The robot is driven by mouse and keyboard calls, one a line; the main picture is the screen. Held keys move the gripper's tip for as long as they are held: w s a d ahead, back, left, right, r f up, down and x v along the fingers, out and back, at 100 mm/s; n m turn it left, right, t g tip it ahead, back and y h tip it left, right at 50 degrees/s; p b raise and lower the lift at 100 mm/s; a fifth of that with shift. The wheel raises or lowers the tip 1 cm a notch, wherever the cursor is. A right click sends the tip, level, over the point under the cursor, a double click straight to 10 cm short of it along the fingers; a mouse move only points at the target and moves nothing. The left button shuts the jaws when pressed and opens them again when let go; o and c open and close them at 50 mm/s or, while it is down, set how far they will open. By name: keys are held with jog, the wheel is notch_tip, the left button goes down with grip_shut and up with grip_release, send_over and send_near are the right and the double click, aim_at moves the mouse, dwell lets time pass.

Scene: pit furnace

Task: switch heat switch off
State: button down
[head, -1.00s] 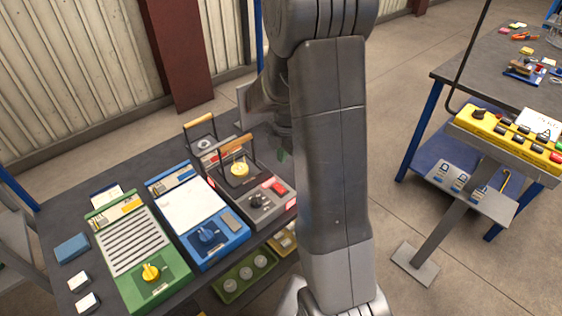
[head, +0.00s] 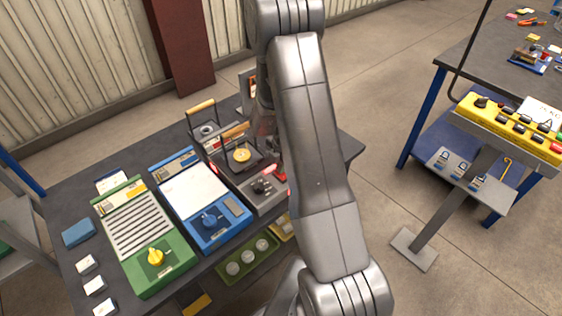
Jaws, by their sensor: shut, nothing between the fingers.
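The dark grey unit (head: 262,201) stands on the bench, with a black knob and a round yellow piece on top. A small red switch (head: 281,174), which looks like the heat switch, sits at its right side, partly covered by my arm. I cannot tell which way it is set. My gripper (head: 273,153) is a dark shape low beside my arm, just above and behind the red switch. It is shut and empty, and its fingertips are mostly hidden. I cannot tell whether it touches the switch.
A blue unit (head: 210,220) and a green unit (head: 151,250) with a yellow knob stand to the left on the dark bench (head: 70,204). Wooden-handled frames (head: 203,108) rise behind the grey unit. A yellow control box (head: 510,130) stands on a post at right.

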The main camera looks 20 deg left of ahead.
dwell(0.3)
jog(key=shift+f+b, duration=0.25)
jog(key=shift+b, duration=0.15)
jog(key=shift+r, duration=0.1)
jog(key=shift+d, duration=0.1)
jog(key=shift+s+d, duration=0.1)
jog(key=shift+s+d+r+b, duration=0.1)
jog(key=shift+s+d+b, duration=0.05)
jog(key=shift+d+b, duration=0.35)
